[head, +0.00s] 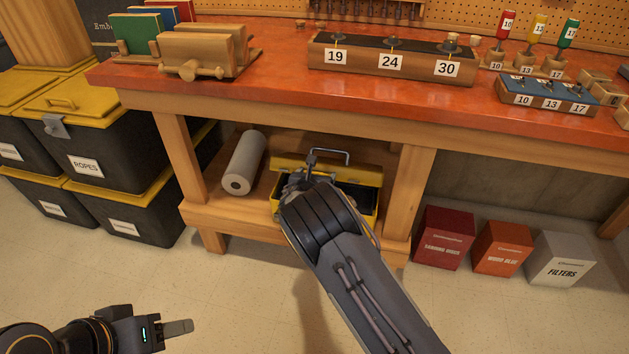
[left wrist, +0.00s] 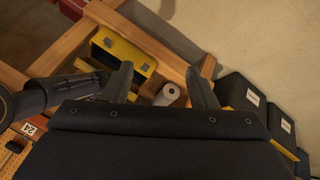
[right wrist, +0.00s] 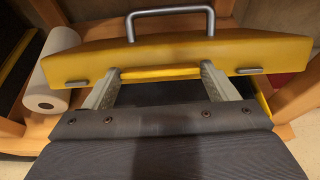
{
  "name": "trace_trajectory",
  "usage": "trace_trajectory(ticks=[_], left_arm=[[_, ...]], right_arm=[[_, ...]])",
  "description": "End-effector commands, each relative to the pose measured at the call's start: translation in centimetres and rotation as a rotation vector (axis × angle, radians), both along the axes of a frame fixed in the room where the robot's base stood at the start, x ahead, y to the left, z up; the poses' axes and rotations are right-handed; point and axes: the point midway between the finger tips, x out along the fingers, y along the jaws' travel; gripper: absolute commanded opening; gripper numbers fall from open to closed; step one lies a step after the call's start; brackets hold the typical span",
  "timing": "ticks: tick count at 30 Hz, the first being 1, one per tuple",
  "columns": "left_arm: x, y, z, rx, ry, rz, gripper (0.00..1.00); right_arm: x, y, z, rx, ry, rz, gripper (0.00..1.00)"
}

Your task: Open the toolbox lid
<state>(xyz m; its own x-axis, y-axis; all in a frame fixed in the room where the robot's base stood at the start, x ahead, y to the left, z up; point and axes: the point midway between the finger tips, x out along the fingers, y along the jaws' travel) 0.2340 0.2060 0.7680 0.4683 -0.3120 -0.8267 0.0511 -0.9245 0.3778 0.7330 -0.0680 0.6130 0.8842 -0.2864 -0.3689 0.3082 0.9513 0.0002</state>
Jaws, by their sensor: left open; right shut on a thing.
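The yellow toolbox (head: 371,212) stands on the bench's lower shelf. Its lid (head: 286,163) is raised and tilted back, with the dark inside showing in the head view. A grey metal handle (right wrist: 170,12) is on the lid (right wrist: 190,50). My right gripper (right wrist: 160,74) is shut on the lid's front lip, a yellow strip between its fingers. In the head view my right arm covers much of the box and the right gripper (head: 303,178). My left gripper (head: 178,328) is open and empty, low at the left, well away from the toolbox (left wrist: 140,62).
A paper roll (head: 243,163) lies on the shelf left of the toolbox. A bench leg (head: 408,195) stands close on its right. The orange benchtop (head: 270,80) overhangs the shelf. Storage bins (head: 105,155) stand left, and several boxes (head: 503,248) sit on the floor right.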

Motion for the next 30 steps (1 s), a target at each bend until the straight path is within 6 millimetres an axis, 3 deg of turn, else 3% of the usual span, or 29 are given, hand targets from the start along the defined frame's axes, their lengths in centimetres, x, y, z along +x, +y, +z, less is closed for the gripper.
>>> trace_trajectory(ticks=[1,6,20,26,30], left_arm=[[0.0,0.0,0.4,0.0,0.0,0.0,0.53],[0.0,0.0,0.6,0.0,0.0,0.0,0.53],[0.0,0.0,0.7,0.0,0.0,0.0,0.51],[1.4,0.3,0.8,-0.013,0.006,0.04,0.25],[5.2,0.9,0.9,-0.048,0.014,0.15,0.07]], right_arm=[[0.4,-0.1,1.0,-0.002,-0.01,-0.002,0.39],[1.0,-0.3,1.6,-0.003,-0.012,0.0,0.39],[1.1,-0.3,1.8,-0.004,-0.013,-0.001,0.39],[1.1,-0.3,1.8,-0.003,-0.015,-0.002,0.39],[1.1,-0.3,1.8,-0.003,-0.015,-0.002,0.39]])
